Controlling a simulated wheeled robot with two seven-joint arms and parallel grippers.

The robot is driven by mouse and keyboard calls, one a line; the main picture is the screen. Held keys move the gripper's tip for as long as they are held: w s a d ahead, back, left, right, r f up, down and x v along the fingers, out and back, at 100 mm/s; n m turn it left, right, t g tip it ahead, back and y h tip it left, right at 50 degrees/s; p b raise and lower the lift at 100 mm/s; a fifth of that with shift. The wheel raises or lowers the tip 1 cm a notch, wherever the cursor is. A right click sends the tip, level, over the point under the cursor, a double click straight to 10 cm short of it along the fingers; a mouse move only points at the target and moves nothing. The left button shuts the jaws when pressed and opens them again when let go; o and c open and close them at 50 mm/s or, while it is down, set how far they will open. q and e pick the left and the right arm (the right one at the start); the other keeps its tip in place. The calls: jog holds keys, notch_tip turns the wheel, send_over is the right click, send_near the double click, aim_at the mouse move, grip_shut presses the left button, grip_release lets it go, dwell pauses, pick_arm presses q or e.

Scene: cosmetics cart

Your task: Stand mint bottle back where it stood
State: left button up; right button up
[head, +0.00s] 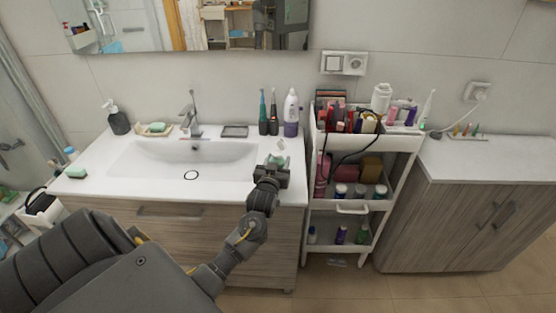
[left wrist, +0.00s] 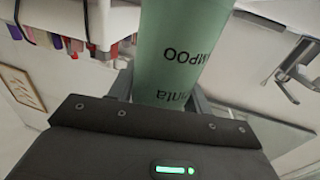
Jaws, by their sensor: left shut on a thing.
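The mint bottle (left wrist: 178,45) fills the upper middle of the left wrist view, a pale green body with dark "SHAMPOO" lettering that reads upside down there. My left gripper (left wrist: 160,90) is shut on it, with a finger on each side. In the head view, my left gripper (head: 272,172) is over the right end of the sink counter, and a small part of the mint bottle (head: 280,160) shows just beyond it. The gripper hides most of the bottle there, so I cannot tell whether its base touches the counter. My right gripper is not in view.
The white sink counter (head: 88,187) has its basin left of the gripper. A white cart (head: 398,147) with crowded shelves stands close on the right. A wooden cabinet (head: 450,220) is farther right.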

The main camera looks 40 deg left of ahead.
pick_arm(q)
jog(key=shift+f, duration=0.15)
jog(key=o, duration=1)
jog(key=shift+r, duration=0.25)
jog(key=b+v, duration=0.2)
jog(key=v, duration=1)
jog(key=shift+d+f, duration=0.1)
jog(key=shift+f, duration=0.05)
